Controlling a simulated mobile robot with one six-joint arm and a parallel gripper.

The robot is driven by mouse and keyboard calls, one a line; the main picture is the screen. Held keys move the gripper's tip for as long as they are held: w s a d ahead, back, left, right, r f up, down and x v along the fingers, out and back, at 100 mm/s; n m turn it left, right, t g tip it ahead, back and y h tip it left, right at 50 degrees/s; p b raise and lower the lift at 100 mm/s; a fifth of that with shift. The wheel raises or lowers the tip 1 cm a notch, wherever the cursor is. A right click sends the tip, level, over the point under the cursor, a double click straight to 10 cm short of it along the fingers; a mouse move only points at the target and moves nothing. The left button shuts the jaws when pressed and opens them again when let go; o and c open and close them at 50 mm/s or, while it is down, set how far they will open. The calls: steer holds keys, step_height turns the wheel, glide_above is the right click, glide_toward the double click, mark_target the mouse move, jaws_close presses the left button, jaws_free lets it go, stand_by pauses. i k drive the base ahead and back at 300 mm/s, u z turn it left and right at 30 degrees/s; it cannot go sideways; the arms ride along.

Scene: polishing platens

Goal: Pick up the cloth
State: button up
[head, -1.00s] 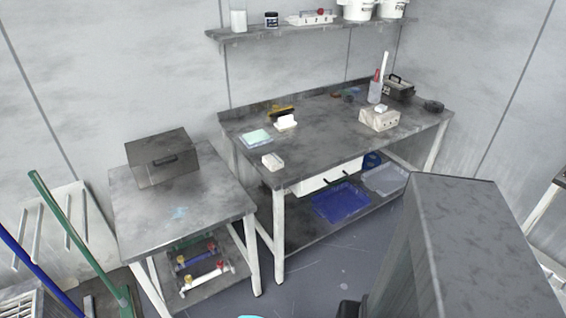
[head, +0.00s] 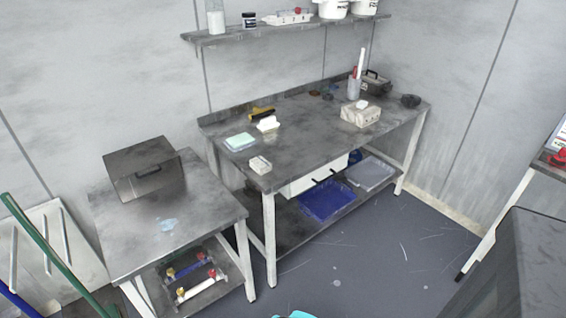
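No thing is clearly a cloth, and I cannot tell which one the task means. A pale mint, flat square piece (head: 240,142) lies at the left end of the long workbench (head: 318,130). A small light-blue patch (head: 168,226) lies flat on the lower left table (head: 120,250); it is too small to tell whether it is fabric or a stain. My gripper is not in view.
A grey lidded box (head: 146,170) stands on the left table. A white block (head: 260,165) and a tissue-like box (head: 360,114) are on the workbench. A dark cabinet (head: 515,270) blocks the lower right. Floor (head: 345,265) is clear in front.

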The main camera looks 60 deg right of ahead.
mark_target(261, 165)
steer(key=z, duration=0.55)
steer(key=k, duration=0.65)
steer(key=i, duration=0.6)
steer(key=z, duration=0.05)
